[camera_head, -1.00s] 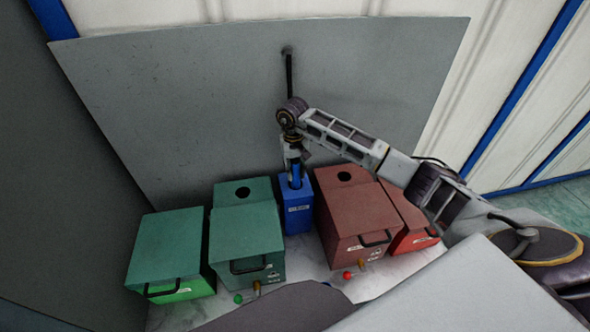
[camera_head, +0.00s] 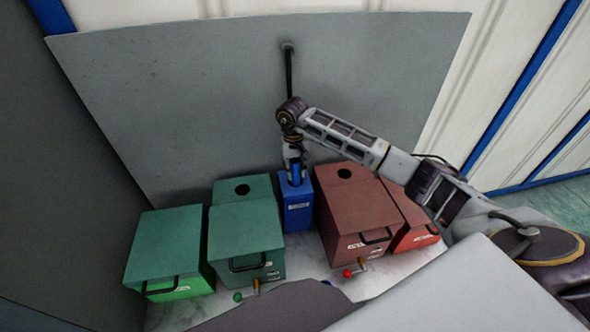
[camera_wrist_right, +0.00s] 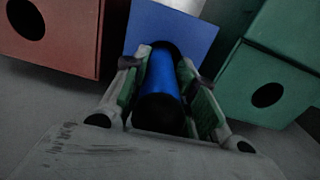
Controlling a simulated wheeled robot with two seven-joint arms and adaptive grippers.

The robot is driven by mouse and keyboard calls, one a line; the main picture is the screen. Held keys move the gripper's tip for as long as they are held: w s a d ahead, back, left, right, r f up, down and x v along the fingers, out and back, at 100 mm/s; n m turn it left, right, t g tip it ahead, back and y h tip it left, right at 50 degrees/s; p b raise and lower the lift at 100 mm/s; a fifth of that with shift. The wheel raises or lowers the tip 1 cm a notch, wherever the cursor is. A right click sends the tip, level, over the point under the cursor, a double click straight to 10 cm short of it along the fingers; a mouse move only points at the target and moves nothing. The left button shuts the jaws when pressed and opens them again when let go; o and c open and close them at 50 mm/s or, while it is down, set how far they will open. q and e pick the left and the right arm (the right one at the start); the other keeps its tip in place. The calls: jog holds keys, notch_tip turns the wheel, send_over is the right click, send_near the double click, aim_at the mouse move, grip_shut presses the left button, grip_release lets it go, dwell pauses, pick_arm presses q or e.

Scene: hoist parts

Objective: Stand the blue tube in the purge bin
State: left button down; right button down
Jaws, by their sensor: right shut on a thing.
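The blue tube (camera_head: 296,172) is between the fingers of my right gripper (camera_head: 295,166), directly above the blue purge bin (camera_head: 298,212). In the right wrist view the tube (camera_wrist_right: 164,75) runs between the two fingers of the right gripper (camera_wrist_right: 166,78), its dark open end towards the camera. Its far end is at the dark opening in the top of the blue bin (camera_wrist_right: 190,32). The tube looks about upright in the head view. How deep its lower end sits is hidden. My left gripper is not in view.
Teal boxes with black handles (camera_head: 245,238) stand left of the bin, one with a round hole in its lid. Dark red boxes (camera_head: 350,215) stand close on the right. A grey panel (camera_head: 200,110) rises behind. Small red and green knobs sit in front.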

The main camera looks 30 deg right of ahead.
jog(key=shift+a, duration=0.1)
dwell(0.5)
jog(key=shift+f+b, duration=0.6)
jog(key=shift+b, duration=0.05)
dwell(0.5)
jog(key=c, duration=1.1)
grip_release()
jog(key=shift+o, duration=0.2)
jog(key=shift+a+r, duration=0.2)
jog(key=shift+r, duration=5.8)
